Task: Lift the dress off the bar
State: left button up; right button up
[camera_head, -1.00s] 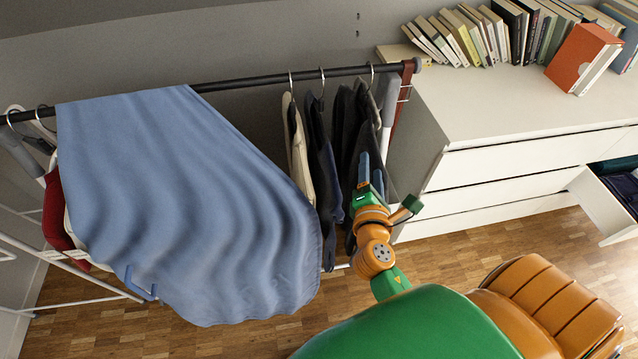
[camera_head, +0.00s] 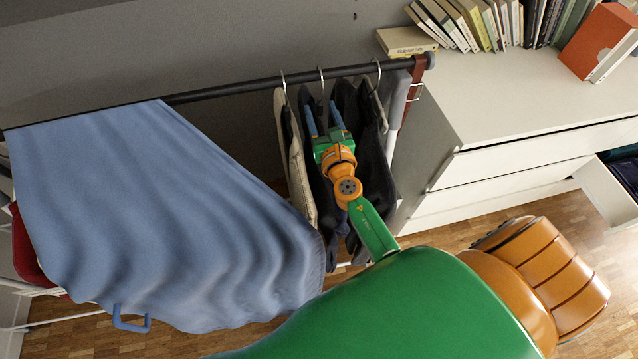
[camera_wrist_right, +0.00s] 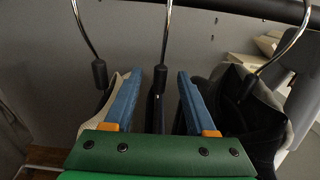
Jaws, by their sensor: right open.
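A blue dress (camera_head: 150,210) is draped over the left part of the dark bar (camera_head: 230,88) and hangs down in front. My right gripper (camera_head: 324,118) is open at the hanging garments right of the dress, below the bar. In the right wrist view its two blue fingers (camera_wrist_right: 155,95) are apart, with a hanger's hook and a thin dark garment (camera_wrist_right: 154,112) between them, seen edge-on. Whether they touch it I cannot tell. The dress is not seen in the wrist view. My left gripper is not in view.
A cream garment (camera_head: 296,165) hangs left of the right gripper and a dark garment (camera_head: 375,140) right of it. A white dresser (camera_head: 500,100) with books and an open drawer (camera_head: 612,195) stands at the right. Wooden floor shows below.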

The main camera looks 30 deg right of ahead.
jog(key=shift+s+r, duration=0.2)
jog(key=shift+s, duration=0.05)
jog(key=c, duration=0.5)
grip_shut()
dwell(0.5)
